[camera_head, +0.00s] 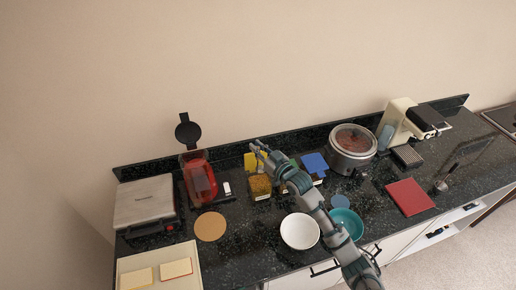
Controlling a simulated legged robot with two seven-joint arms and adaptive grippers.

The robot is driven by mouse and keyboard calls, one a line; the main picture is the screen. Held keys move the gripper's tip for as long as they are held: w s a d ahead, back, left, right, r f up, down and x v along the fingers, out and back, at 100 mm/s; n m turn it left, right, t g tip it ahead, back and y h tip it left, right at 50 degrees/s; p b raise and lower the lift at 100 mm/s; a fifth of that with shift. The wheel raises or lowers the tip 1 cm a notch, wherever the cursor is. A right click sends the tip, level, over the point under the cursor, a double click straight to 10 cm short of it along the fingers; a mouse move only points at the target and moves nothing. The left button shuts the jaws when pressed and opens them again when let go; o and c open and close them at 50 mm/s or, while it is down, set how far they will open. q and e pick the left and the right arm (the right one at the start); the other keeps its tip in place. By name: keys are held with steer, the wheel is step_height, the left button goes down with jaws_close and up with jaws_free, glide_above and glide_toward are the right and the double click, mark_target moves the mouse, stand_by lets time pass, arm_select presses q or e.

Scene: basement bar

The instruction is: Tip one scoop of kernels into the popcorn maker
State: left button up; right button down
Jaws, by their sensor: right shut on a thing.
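My right arm reaches in from the lower right. Its gripper (259,149) is above and behind an open container of yellow-brown kernels (259,185). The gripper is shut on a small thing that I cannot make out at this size. A yellow thing (250,161) shows just below and left of the gripper; I cannot tell whether they touch. A red, clear-walled appliance (200,178) with a raised round black lid (187,131) stands left of the kernels and looks like the popcorn maker. I see no part of my left gripper.
A white bowl (299,231) and a teal bowl (347,223) stand near the front edge, partly beside my arm. A lidded silver pot (352,148) and a cream coffee machine (397,121) stand right. A silver grill (145,201) and cork disc (210,226) are left.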

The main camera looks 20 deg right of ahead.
mark_target(258, 172)
step_height(258, 172, down, 2)
steer(key=shift+w+f+b, duration=0.1)
steer(key=shift+f+b, duration=0.05)
steer(key=shift+b, duration=0.65)
steer(key=shift+f+b, duration=2.4)
steer(key=shift+f, duration=1.7)
steer(key=shift+r, duration=0.15)
step_height(258, 172, up, 11)
steer(key=p, duration=1)
